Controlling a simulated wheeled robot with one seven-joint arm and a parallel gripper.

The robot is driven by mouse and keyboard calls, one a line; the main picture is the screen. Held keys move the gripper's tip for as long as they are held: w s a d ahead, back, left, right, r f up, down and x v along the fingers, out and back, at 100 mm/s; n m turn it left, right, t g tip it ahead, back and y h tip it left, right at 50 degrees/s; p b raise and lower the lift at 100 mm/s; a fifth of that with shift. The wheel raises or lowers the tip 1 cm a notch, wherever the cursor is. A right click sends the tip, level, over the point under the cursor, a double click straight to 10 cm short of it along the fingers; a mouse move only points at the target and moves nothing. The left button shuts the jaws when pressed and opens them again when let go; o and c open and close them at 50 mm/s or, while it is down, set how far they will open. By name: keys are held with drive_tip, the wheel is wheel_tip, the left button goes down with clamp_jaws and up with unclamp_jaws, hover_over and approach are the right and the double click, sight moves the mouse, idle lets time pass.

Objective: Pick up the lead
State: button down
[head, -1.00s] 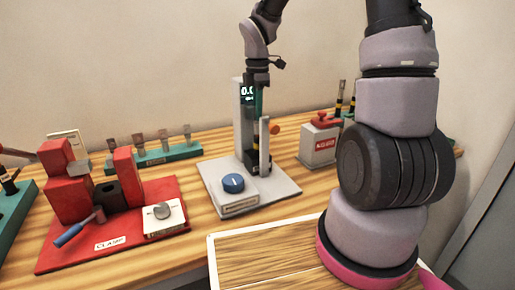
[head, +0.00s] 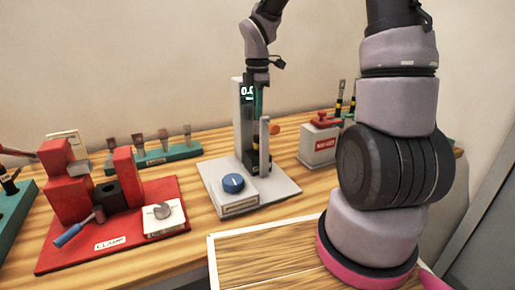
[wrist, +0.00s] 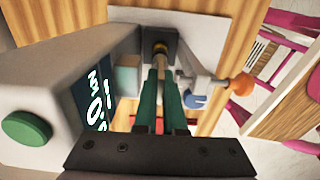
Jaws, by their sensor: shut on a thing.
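My gripper (wrist: 160,80) points down with its two green fingers nearly together. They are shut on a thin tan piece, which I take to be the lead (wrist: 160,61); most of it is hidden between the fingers. Its lower end is at a dark block with a round opening (wrist: 160,45); I cannot tell whether it sits in the opening or just above it. In the head view my gripper (head: 259,100) is beside the grey upright of the display stand (head: 240,120), and the lead cannot be made out there.
A red-topped box (head: 320,140) stands at the right. A framed wooden tray (head: 265,250) is in front.

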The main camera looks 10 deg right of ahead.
drive_tip(key=shift+r, duration=0.1)
idle(0.6)
wheel_tip(320, 180, up, 39)
idle(1.4)
drive_tip(key=shift+s, duration=0.15)
idle(0.4)
